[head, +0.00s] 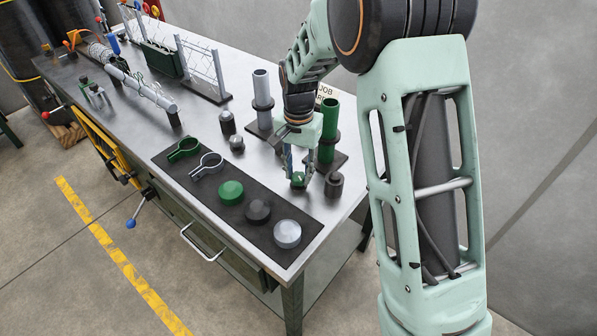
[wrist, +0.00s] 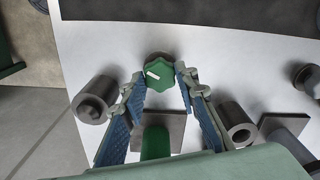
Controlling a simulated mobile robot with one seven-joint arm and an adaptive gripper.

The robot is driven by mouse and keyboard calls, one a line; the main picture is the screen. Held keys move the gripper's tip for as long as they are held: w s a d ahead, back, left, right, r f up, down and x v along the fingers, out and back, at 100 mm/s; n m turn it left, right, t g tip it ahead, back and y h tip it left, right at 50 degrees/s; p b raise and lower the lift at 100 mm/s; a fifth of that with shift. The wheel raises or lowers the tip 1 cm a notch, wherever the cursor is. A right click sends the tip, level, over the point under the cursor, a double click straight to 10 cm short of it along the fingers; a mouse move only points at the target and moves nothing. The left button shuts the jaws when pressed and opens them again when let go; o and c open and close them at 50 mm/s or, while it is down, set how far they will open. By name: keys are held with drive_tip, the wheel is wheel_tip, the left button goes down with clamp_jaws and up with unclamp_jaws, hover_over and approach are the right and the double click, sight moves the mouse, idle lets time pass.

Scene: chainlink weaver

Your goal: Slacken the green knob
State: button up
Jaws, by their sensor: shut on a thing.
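The green knob (head: 298,179) is a small lobed knob near the right end of the metal workbench. In the wrist view the knob (wrist: 158,72) has a white mark on its top, left of its middle. My gripper (head: 297,178) points down over it, with the fingers on either side. In the wrist view the blue-padded fingertips (wrist: 159,76) flank the knob and are shut on it.
A green tube (head: 330,130) stands just behind my gripper, with a grey tube (head: 262,90) to its left. A dark cylinder (head: 334,185) is close on the right. A dark mat (head: 205,196) with discs and ring clamps lies in front.

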drive_tip(key=n, duration=0.3)
drive_tip(key=shift+n, duration=0.4)
drive_tip(key=n, duration=0.3)
drive_tip(key=shift+n, duration=0.3)
drive_tip(key=n, duration=0.3)
drive_tip(key=shift+n, duration=0.4)
drive_tip(key=n, duration=0.3)
drive_tip(key=shift+n, duration=0.3)
drive_tip(key=n+p, duration=0.1)
drive_tip(key=n, duration=0.2)
drive_tip(key=shift+r, duration=0.1)
drive_tip(key=n+p, duration=0.1)
drive_tip(key=n, duration=0.3)
drive_tip(key=n+p, duration=0.2)
drive_tip(key=n, duration=0.2)
drive_tip(key=shift+n+p, duration=0.55)
drive_tip(key=shift+n, duration=0.95)
